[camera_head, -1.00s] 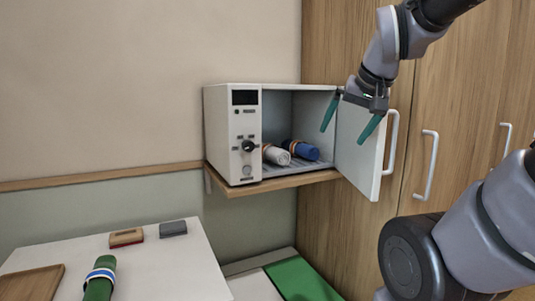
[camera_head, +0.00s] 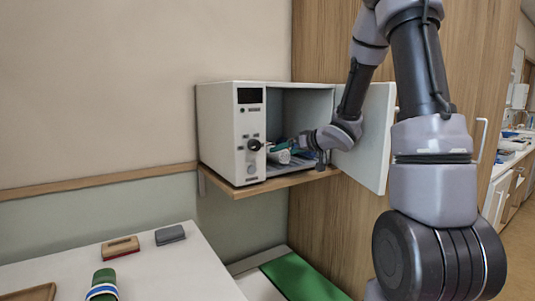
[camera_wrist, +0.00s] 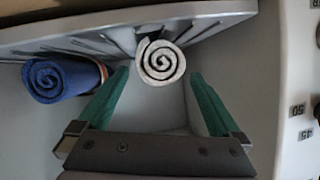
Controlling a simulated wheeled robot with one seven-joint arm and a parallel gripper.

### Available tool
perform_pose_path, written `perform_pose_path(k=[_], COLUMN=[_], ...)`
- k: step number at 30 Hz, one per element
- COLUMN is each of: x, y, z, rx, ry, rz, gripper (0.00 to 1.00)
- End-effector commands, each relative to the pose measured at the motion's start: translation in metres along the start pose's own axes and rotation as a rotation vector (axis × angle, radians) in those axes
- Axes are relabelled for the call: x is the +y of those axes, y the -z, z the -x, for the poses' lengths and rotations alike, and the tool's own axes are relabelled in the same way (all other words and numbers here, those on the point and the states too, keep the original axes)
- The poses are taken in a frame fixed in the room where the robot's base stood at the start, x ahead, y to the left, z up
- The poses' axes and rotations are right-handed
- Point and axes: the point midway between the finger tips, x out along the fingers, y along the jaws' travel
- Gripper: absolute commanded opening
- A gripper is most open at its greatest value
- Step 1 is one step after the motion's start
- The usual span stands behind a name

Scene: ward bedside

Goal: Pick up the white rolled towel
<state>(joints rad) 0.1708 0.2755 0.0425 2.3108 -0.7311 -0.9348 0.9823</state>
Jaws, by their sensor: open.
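The white rolled towel (camera_wrist: 160,62) lies on the rack inside the open white cabinet (camera_head: 228,138). In the wrist view its spiral end faces the camera, between and just beyond the tips of my gripper's green fingers (camera_wrist: 158,85). My gripper (camera_head: 290,150) is open and reaches into the cabinet through its front. In the head view the gripper and wrist cover most of the towel. I cannot tell whether a finger touches it.
A blue rolled towel (camera_wrist: 48,78) with an orange-brown band lies beside it on the rack (camera_wrist: 100,40). The cabinet's door (camera_head: 376,140) stands open to the right of my wrist. The control panel (camera_head: 251,140) is at the left. A white table (camera_head: 160,270) stands below.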

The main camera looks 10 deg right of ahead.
Motion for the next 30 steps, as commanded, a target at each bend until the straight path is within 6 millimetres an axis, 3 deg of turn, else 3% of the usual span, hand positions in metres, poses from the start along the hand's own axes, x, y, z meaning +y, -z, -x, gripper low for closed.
perform_pose_path(k=[8,15,22,23,27,29,30], x=[-0.001,-0.001,0.000,0.000,0.000,0.000,0.000], y=[0.000,0.001,0.001,0.001,0.001,0.001,0.001], z=[-0.027,-0.062,-0.065,-0.065,-0.065,-0.065,-0.065], rx=[-0.001,0.000,0.000,0.000,0.001,0.001,0.001], ry=[0.001,-0.001,-0.003,-0.003,-0.003,-0.003,-0.003], rz=[0.002,0.002,0.002,0.002,0.001,0.001,0.002], gripper=[1.00,1.00,1.00,0.96,0.43,0.21,0.21])
